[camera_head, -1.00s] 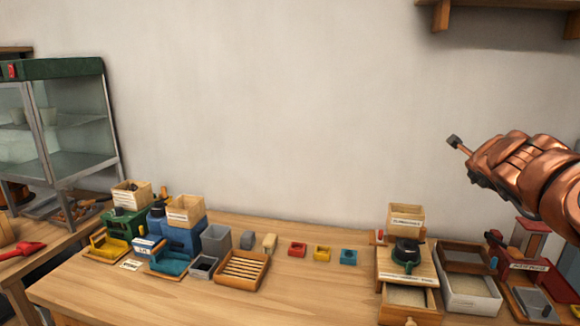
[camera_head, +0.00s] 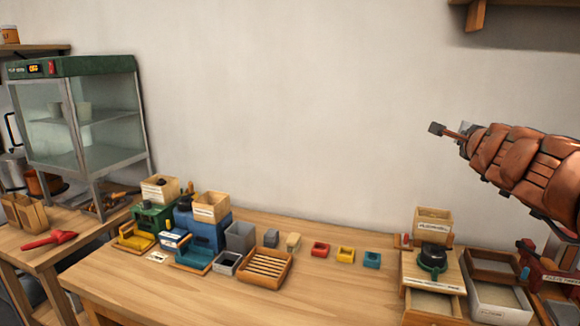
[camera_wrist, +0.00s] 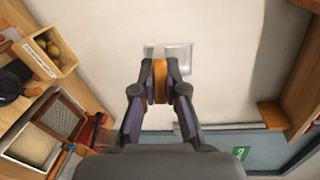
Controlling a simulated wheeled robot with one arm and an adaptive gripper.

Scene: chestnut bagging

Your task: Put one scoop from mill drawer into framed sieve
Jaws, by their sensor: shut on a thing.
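My gripper (camera_wrist: 160,82) is shut on the orange-brown handle of a scoop (camera_wrist: 178,57), whose pale square head shows ahead of the fingers against the wall. In the head view the scoop (camera_head: 436,128) is held high at the right, well above the table; whether it holds anything cannot be told. The mill drawer (camera_head: 432,304), with pale meal in it, juts out under the wooden mill (camera_head: 415,270) with a dark green-handled crank. The framed sieve (camera_head: 493,264), a brown wooden frame, rests on a pale tub (camera_head: 500,300) right of the mill; it also shows in the wrist view (camera_wrist: 60,115).
A red device (camera_head: 555,285) stands close right of the tub. Several small mills, trays and coloured boxes line the table's left and middle. A glass cabinet (camera_head: 85,115) stands at the far left. A wooden shelf (camera_head: 520,8) hangs at upper right. Table front is clear.

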